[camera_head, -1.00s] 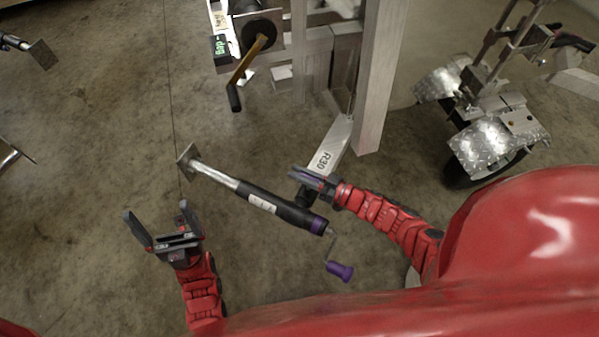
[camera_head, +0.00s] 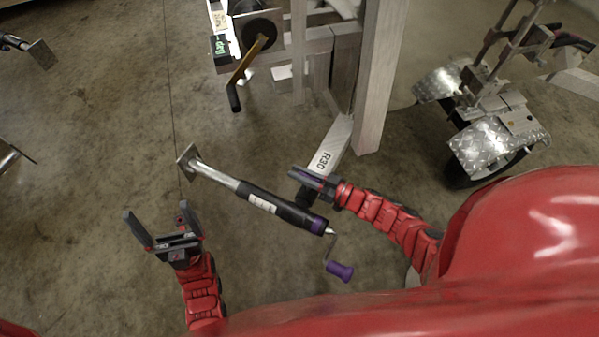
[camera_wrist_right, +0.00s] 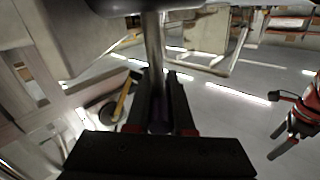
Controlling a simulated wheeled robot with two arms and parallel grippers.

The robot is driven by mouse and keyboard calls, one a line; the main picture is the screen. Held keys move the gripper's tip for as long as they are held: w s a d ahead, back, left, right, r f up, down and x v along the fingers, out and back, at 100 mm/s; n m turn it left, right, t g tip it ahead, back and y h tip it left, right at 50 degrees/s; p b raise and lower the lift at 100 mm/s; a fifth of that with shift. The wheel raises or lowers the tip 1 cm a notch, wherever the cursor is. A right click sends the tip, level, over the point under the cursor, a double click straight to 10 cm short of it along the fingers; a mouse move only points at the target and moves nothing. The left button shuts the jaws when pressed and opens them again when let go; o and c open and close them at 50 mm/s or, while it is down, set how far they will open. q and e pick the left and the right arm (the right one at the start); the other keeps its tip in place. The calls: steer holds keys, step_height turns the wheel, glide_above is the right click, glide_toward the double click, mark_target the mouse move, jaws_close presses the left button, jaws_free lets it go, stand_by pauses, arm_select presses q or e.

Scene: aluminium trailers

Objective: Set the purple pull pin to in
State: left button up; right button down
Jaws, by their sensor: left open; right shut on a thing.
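My right gripper (camera_head: 308,180) is at the end of the grey beam marked R30, beside the jack. Its fingers lie close together, and a narrow purple patch shows at them. In the right wrist view, my right gripper (camera_wrist_right: 162,95) is closed around a metal rod, and a dark purple piece (camera_wrist_right: 158,127) sits low between the fingers. It looks like the purple pull pin, mostly hidden by the fingers; I cannot tell whether it is in or out. My left gripper (camera_head: 160,232) is open and empty above the floor, left of the jack.
A jack (camera_head: 262,200) with a steel foot, a black body and a purple crank handle (camera_head: 339,271) lies between my arms. The R30 beam (camera_head: 333,145) runs up to an upright post (camera_head: 380,80). A trailer wheel with plate fenders (camera_head: 490,145) stands at the right.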

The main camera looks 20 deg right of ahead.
step_height(320, 180, down, 4)
steer(key=b, duration=0.3)
steer(key=c, duration=0.8)
jaws_free()
steer(key=v, duration=1.7)
steer(key=shift+s+d+p, duration=0.1)
steer(key=shift+s+p, duration=0.15)
steer(key=shift+p, duration=0.15)
